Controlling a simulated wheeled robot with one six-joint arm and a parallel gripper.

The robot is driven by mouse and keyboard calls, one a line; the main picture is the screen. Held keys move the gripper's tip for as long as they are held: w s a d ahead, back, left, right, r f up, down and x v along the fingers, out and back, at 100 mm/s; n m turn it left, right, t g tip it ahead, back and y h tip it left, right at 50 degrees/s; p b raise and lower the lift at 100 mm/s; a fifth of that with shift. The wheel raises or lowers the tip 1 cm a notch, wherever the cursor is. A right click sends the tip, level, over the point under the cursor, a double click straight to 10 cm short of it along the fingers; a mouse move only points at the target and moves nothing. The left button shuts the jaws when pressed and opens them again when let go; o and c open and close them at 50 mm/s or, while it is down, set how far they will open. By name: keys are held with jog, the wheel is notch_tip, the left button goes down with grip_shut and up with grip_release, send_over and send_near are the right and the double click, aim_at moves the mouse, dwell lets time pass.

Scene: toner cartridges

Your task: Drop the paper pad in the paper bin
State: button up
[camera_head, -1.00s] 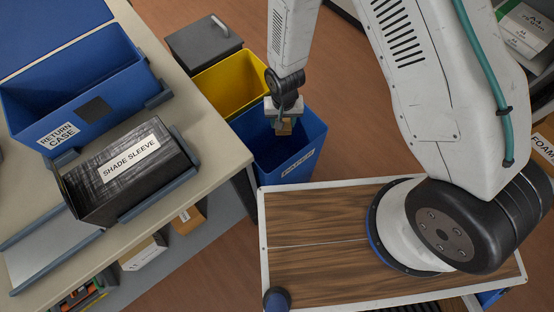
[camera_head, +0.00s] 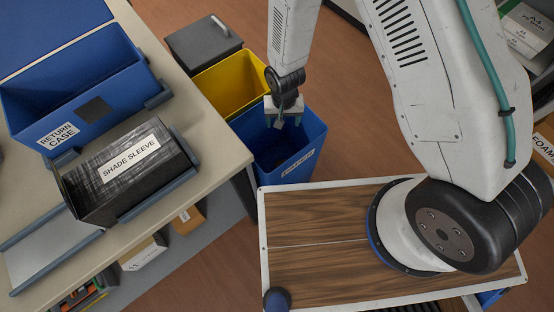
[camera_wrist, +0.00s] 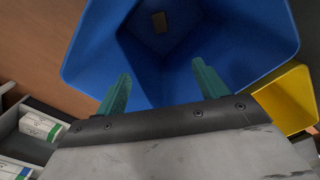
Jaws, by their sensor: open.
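The paper bin is the blue bin (camera_head: 270,160) with a white label on its front, standing on the floor between the table and my base. It also fills the top of the wrist view (camera_wrist: 230,50). My gripper (camera_head: 286,122) is over the bin's opening, pointing down, open and empty. In the wrist view its two green fingers (camera_wrist: 162,88) are spread wide apart. A small brown block, which looks like the paper pad (camera_wrist: 160,22), shows inside the bin, apart from the fingers. The pad does not show in the head view, where the bin wall and gripper hide much of the inside.
A yellow bin (camera_head: 231,82) stands right behind the blue one, and a grey lidded box (camera_head: 203,47) is beyond it.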

notch_tip(320, 180, up, 6)
jog(key=shift+r, duration=0.15)
dwell(0.5)
jog(key=s+d+r, duration=0.6)
jog(key=d+r, duration=0.1)
jog(key=r, duration=0.6)
jog(key=s+d+r+t, duration=0.1)
jog(key=s+d+r, duration=0.6)
jog(key=r, duration=0.6)
jog(key=s+d+r, duration=0.6)
jog(key=d+r, duration=0.1)
jog(key=r, duration=0.6)
jog(key=shift+s+r, duration=0.2)
jog(key=shift+r, duration=0.1)
